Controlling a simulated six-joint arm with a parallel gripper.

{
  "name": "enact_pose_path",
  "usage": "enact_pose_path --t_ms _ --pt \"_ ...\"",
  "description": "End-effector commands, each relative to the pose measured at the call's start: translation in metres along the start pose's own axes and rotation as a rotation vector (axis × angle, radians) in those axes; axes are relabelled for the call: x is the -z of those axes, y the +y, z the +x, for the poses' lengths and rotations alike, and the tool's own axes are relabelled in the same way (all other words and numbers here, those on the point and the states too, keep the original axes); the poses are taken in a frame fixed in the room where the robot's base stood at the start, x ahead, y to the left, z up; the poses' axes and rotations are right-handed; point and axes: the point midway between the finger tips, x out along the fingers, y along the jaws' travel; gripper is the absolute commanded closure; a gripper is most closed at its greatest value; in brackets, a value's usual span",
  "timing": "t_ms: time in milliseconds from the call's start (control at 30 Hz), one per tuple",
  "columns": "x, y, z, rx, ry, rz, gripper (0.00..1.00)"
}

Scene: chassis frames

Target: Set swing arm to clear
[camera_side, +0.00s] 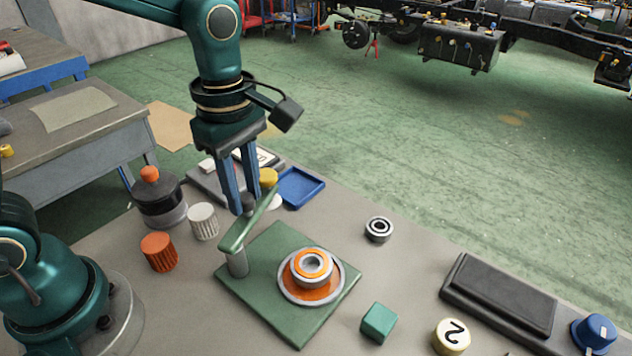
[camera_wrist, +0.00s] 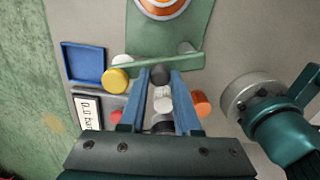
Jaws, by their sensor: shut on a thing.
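The swing arm (camera_side: 255,222) is a green bar on a grey post (camera_side: 238,262) at the left corner of a green base plate (camera_side: 292,334). The bar points up and right in the side view, along the plate's far-left edge, and lies clear of the orange disc (camera_side: 299,290) with a bearing ring (camera_side: 313,264) on it. My gripper (camera_side: 242,208) is shut on the dark knob (camera_side: 249,202) on the bar. In the wrist view the knob (camera_wrist: 160,74) sits between my fingertips, and the bar (camera_wrist: 135,70) runs across beyond them.
Left of the plate stand a white ribbed cap (camera_side: 203,221), an orange ribbed cap (camera_side: 159,252) and a black jar (camera_side: 158,196). A blue tray (camera_side: 301,187) and yellow cylinder (camera_side: 268,177) lie behind. A bearing (camera_side: 379,229), teal block (camera_side: 379,322) and dark slab (camera_side: 498,298) are right.

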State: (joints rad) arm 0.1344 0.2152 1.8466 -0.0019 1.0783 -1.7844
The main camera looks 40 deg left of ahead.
Motion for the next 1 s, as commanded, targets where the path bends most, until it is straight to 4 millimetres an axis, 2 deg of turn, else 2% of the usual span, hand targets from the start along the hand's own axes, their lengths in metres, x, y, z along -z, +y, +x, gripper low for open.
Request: enact_pose_path --t_ms 133,167,200,233,567,1000 --pt "0.001 0.000 -0.001 0.000 0.002 -0.003 1.00" --pt "0.001 0.000 -0.001 0.000 0.003 -0.002 0.65" --pt "0.001 0.000 -0.001 0.000 0.003 -0.002 0.50" --pt "0.001 0.000 -0.001 0.000 0.002 -0.002 0.39" --pt "0.001 0.000 -0.001 0.000 0.002 0.000 0.39" --pt "0.001 0.001 -0.048 -0.003 0.002 -0.001 0.39"
